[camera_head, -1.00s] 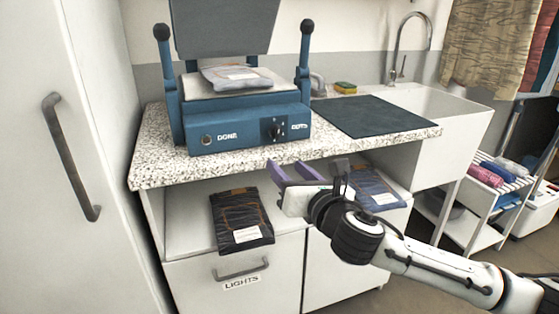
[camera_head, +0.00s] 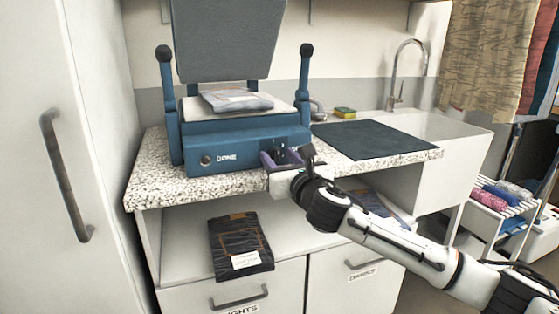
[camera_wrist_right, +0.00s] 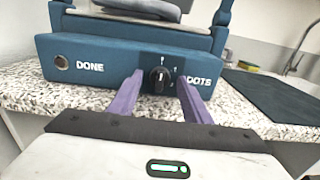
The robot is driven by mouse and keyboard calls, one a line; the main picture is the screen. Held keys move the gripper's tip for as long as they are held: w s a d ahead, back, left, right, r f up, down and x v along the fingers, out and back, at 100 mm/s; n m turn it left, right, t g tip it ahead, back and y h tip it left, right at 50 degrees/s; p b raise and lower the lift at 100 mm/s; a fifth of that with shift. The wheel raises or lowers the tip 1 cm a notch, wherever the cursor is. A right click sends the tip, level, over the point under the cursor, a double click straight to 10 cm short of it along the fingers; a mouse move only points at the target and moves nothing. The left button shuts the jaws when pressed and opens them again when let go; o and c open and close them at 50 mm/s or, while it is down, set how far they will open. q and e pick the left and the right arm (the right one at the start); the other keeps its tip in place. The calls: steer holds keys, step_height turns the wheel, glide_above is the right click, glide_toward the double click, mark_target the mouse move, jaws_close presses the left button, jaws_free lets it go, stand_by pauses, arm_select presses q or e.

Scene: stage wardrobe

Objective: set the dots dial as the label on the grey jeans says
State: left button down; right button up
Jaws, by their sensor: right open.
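The dots dial is a black knob (camera_wrist_right: 159,78) on the front of the blue press (camera_head: 240,135), beside the word DOTS, with small marks around it. My right gripper (camera_wrist_right: 157,92) is open, its purple fingers on either side of the knob in the right wrist view; I cannot tell whether they touch it. In the head view my right gripper (camera_head: 283,158) hides most of the dial. Folded grey jeans (camera_head: 238,100) with a pale label lie on the press's lower plate; the label's writing is too small to read. My left gripper is not in view.
The press's DONE button (camera_wrist_right: 61,62) is at the left of its front. Dark folded jeans (camera_head: 240,246) lie on the shelf below, and blue jeans (camera_head: 380,209) are partly behind my arm. A dark mat (camera_head: 372,139) and a sink (camera_head: 440,125) are at right.

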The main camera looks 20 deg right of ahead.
steer(key=c, duration=1)
steer(key=shift+c, duration=0.2)
